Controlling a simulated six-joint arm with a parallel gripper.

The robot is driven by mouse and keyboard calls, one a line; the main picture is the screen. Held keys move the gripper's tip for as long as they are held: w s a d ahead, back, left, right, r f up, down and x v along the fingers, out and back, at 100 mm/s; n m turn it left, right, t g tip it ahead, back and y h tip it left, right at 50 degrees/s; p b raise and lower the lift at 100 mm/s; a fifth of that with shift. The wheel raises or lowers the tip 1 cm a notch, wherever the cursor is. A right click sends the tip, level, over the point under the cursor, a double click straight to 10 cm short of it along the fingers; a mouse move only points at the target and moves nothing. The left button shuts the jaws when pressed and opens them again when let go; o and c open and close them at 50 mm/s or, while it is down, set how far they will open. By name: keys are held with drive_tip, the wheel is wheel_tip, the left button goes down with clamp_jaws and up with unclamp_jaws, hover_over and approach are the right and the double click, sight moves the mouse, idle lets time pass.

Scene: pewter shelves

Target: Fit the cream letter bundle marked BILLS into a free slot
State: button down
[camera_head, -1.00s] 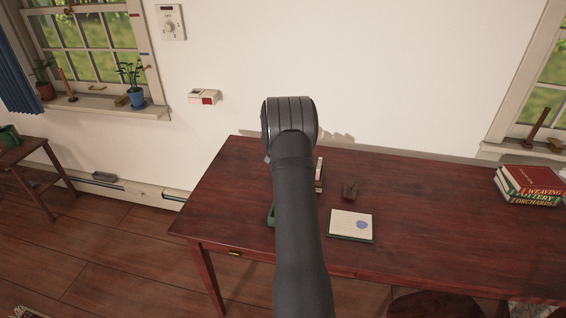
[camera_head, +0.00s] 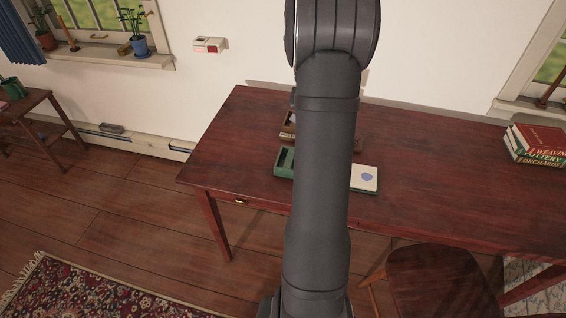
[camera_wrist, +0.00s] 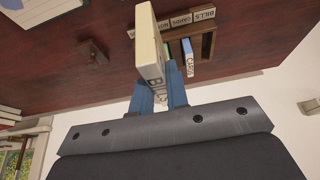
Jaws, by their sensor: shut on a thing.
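My gripper (camera_wrist: 160,92) has blue fingers and is shut on the cream letter bundle (camera_wrist: 149,45) in the wrist view. The bundle's end label begins "BIL"; the rest is hidden by the fingers. A wooden slot rack (camera_wrist: 210,42) lies beyond it on the table, with labels BILLS, CARDS and a partly covered one. A blue bundle marked CARDS (camera_wrist: 187,55) sits in the rack, and a greenish edge shows beside it. The held bundle hides part of the rack; I cannot tell whether they touch. In the head view my arm hides the gripper and most of the rack (camera_head: 287,131).
On the dark red table (camera_head: 440,165) are a green tray (camera_head: 284,163), a pale notebook (camera_head: 364,178) and a stack of books (camera_head: 535,145) at right. A small brown object (camera_wrist: 88,52) stands left in the wrist view. The table between notebook and books is clear.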

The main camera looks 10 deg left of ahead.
drive_tip(key=s+d, duration=0.4)
drive_tip(key=s, duration=0.5)
drive_tip(key=shift+w+a+f, duration=0.3)
drive_tip(key=shift+a+f, duration=1.55)
drive_tip(key=shift+f, duration=0.05)
drive_tip(key=shift+w+a+f, duration=0.35)
drive_tip(key=shift+a+f, duration=1.55)
drive_tip(key=shift+w+a+f, duration=0.3)
drive_tip(key=shift+a+f, duration=1.55)
drive_tip(key=shift+f, duration=0.05)
drive_tip(key=c, duration=1.4)
unclamp_jaws()
drive_tip(key=shift+f, duration=0.15)
drive_tip(key=v, duration=1.2)
drive_tip(key=shift+r, duration=0.25)
